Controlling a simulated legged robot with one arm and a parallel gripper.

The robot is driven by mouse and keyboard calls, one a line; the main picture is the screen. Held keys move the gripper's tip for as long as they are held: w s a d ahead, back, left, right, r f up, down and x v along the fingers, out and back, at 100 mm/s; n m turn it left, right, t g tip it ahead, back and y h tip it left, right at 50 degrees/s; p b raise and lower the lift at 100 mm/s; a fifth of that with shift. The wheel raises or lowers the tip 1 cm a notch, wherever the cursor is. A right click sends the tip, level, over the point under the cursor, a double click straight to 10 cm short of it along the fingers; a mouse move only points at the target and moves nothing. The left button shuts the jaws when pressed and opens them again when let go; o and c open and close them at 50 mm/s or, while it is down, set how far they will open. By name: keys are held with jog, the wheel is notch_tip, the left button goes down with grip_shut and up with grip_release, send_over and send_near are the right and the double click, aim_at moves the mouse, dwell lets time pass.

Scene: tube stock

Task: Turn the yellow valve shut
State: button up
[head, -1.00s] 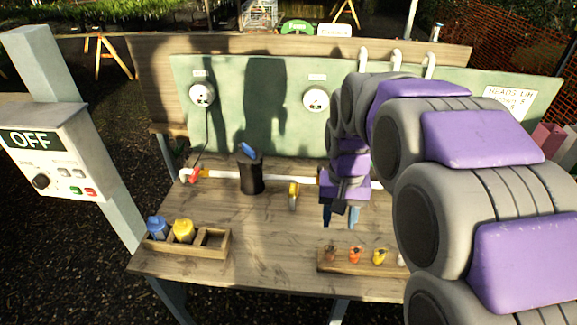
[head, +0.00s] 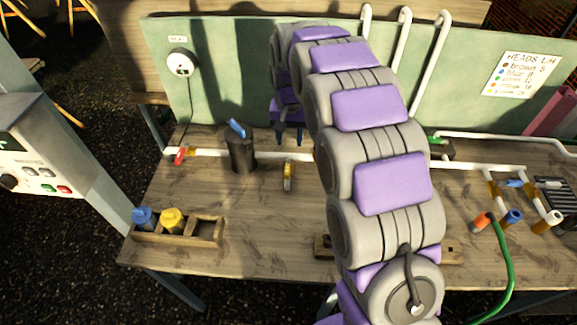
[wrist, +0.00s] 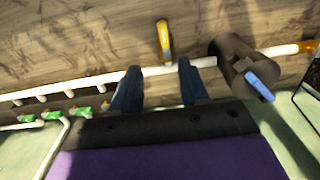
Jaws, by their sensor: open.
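The yellow valve handle (head: 288,175) is on the white pipe (head: 207,153) that runs across the bench. The handle stands out crosswise from the pipe towards the bench's front edge. It also shows in the wrist view (wrist: 163,40), above the gap between my fingers. My gripper (head: 289,138) is open and empty, behind the handle in the head view and apart from it. In the wrist view my two blue fingertips (wrist: 157,70) are spread near the pipe, with the handle beyond them. The handle's pivot is not clear.
A red valve (head: 181,155) is farther left. A wooden tray (head: 207,230) holds blue and yellow bottles. Pipes, coloured fittings and a green hose (head: 506,260) lie right. A green panel (head: 228,80) stands behind.

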aim_at(287, 169)
jog(key=f, duration=0.4)
jog(key=f+b, duration=0.1)
jog(key=f, duration=0.3)
jog(key=f+b, duration=0.1)
jog(key=f, duration=0.3)
jog(key=shift+a+f, duration=0.15)
jog(key=shift+a, duration=0.2)
jog(key=shift+d+f, duration=0.15)
jog(key=shift+f, duration=0.25)
jog(key=shift+a, duration=0.25)
jog(key=shift+a, duration=0.1)
jog(key=shift+c, duration=0.4)
grip_shut()
